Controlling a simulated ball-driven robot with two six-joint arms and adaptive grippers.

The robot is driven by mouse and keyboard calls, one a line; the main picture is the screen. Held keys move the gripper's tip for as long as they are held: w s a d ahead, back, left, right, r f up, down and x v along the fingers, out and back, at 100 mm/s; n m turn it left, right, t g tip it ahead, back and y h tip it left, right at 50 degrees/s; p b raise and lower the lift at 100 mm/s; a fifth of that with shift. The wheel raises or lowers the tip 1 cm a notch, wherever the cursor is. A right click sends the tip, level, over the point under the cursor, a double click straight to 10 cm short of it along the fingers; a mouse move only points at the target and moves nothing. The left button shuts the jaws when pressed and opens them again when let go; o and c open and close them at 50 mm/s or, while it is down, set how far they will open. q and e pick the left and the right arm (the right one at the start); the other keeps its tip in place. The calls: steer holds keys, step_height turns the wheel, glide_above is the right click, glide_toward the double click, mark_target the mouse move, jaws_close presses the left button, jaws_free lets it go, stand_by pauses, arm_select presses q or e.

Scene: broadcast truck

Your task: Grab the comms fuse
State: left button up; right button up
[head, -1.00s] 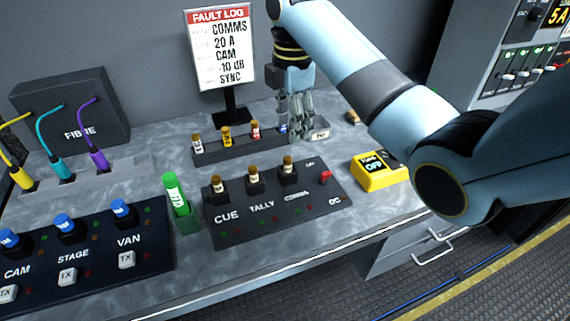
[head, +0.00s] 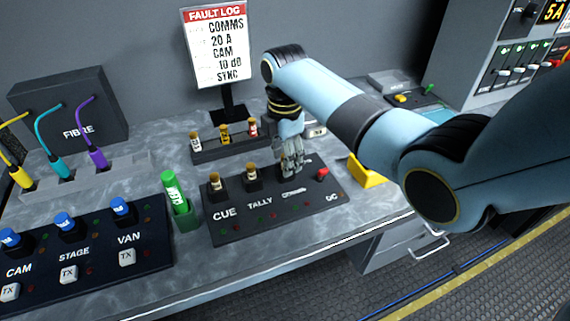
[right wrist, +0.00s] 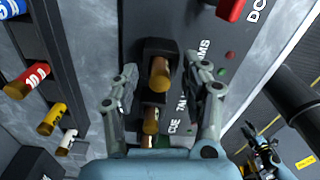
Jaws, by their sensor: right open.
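The comms fuse (right wrist: 160,74) is a brown-capped fuse upright in its black holder on the dark panel (head: 240,230), at the COMMS label. In the right wrist view it stands between my right gripper's fingers (right wrist: 163,88), which are apart with a gap on both sides. In the head view my right gripper (head: 291,170) is over the COMMS position and hides this fuse. My left gripper (right wrist: 263,145) seems to show small at the lower right of the right wrist view; its finger state is unclear.
The tally fuse (head: 252,176) and cue fuse (head: 215,185) stand left of the gripper. A red switch (head: 322,174) is to its right. Behind is a rack (head: 215,152) of white, yellow and red fuses.

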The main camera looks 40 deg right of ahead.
steer(key=shift+c, duration=0.2)
jaws_close()
